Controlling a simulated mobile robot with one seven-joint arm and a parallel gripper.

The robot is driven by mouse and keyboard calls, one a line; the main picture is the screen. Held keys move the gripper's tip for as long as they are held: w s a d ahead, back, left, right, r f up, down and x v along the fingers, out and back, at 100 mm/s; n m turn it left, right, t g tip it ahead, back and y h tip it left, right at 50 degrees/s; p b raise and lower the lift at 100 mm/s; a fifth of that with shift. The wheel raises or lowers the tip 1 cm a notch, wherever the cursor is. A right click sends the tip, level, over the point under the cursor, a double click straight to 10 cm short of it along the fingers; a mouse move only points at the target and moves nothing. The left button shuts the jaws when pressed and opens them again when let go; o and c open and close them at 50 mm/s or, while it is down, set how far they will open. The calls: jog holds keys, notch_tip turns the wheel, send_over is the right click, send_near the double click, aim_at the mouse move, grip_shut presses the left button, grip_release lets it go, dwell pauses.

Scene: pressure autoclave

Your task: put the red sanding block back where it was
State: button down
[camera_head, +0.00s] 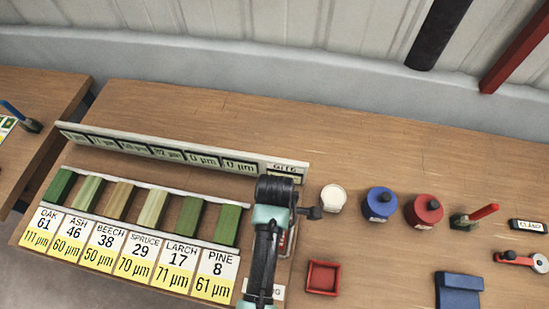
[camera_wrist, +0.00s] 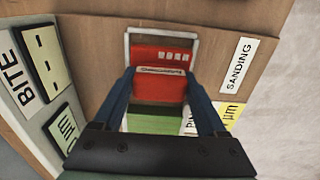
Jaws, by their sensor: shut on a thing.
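The red sanding block (camera_wrist: 160,88) is between the two fingers of my gripper (camera_wrist: 159,74) in the wrist view. My gripper is shut on it. The block has pale marks on its upper part and a light band across it. A white outlined place (camera_wrist: 128,45) surrounds it on the wood, beside the SANDING label (camera_wrist: 238,65). I cannot tell whether the block touches the surface. In the head view my arm hides most of the block, and the SANDING label (camera_head: 278,292) is partly covered.
Green and tan wood samples (camera_head: 154,209) stand in a row left of my arm, above number cards (camera_head: 133,257). A long label rail (camera_head: 180,152) runs behind them. To the right are a red tray (camera_head: 323,277), blue pot (camera_head: 380,203), red pot (camera_head: 424,211) and blue block (camera_head: 458,292).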

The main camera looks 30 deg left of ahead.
jog(key=shift+f, duration=1.15)
jog(key=shift+f, duration=0.2)
grip_release()
jog(key=shift+r, duration=0.15)
notch_tip(320, 180, up, 12)
jog(key=shift+r+b, duration=0.1)
jog(key=shift+b, duration=0.2)
